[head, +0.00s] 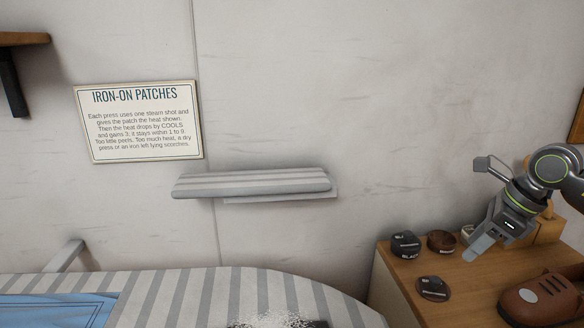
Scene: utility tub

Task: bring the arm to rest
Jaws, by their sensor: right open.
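My right arm comes in from the right edge, above a wooden cabinet top (470,274). Its gripper (476,243) points down and to the left over the back part of that top. The jaws are open and I see nothing held between them. A light block partly hidden behind the gripper shows beside it. My left gripper is not in the picture.
On the cabinet are a black round item (405,245), a brown one (441,241), a dark one (433,288) and a brown iron-like object (543,299). A striped ironing board (190,295) holds blue cloth (55,310). A striped padded shelf (252,182) and sign (138,122) are on the wall.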

